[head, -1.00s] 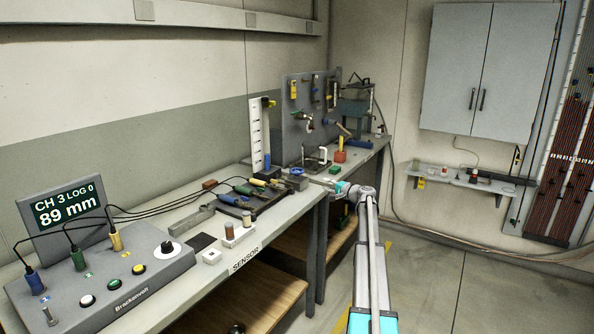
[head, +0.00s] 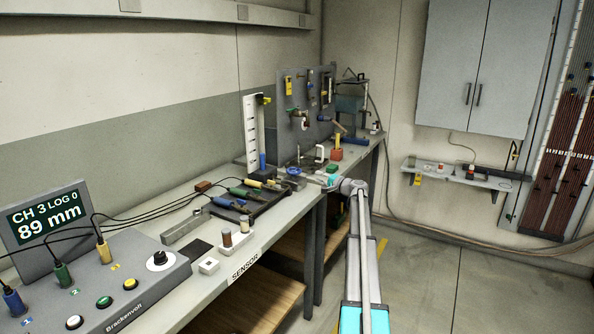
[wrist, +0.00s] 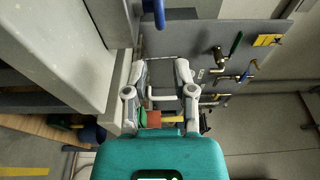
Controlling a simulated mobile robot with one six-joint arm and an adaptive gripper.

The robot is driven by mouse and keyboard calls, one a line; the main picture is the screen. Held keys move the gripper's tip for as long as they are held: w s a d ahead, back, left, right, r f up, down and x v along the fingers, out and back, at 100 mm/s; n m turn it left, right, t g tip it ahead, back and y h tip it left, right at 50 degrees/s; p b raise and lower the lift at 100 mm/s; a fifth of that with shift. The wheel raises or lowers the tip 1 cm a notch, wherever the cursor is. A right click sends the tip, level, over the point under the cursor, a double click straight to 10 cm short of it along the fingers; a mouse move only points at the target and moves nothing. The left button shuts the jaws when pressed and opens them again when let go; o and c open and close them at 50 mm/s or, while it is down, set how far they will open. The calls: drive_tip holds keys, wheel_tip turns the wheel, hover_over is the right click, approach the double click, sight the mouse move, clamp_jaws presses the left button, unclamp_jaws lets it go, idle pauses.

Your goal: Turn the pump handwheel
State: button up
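A small blue ring-shaped part (head: 294,171), which looks like a handwheel, is low on the bench near the front of the grey panel. A blue rounded part (wrist: 153,10), probably the same one, is cut by the top edge of the wrist view. I cannot tell for sure that it is the pump handwheel. My gripper (wrist: 161,70) has its two fingers apart with nothing visibly held. It hangs by the bench edge, pointing at the panel. In the head view, my gripper is small and partly hidden by my wrist, to the right of the blue ring.
The grey upright panel (head: 302,105) carries valves and tools; a green handle (wrist: 236,42) shows on it. A white bracket (head: 320,153) and a red block (head: 336,155) stand near my gripper. The floor right is open.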

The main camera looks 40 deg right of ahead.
sight(296, 169)
drive_tip(key=shift+w, duration=0.15)
drive_tip(key=w, duration=0.4)
drive_tip(key=w+a, duration=0.1)
drive_tip(key=w, duration=0.3)
drive_tip(key=w+a, duration=0.1)
drive_tip(key=w, duration=0.4)
drive_tip(key=shift+w+a, duration=0.1)
drive_tip(key=shift+a, duration=0.15)
clamp_jaws()
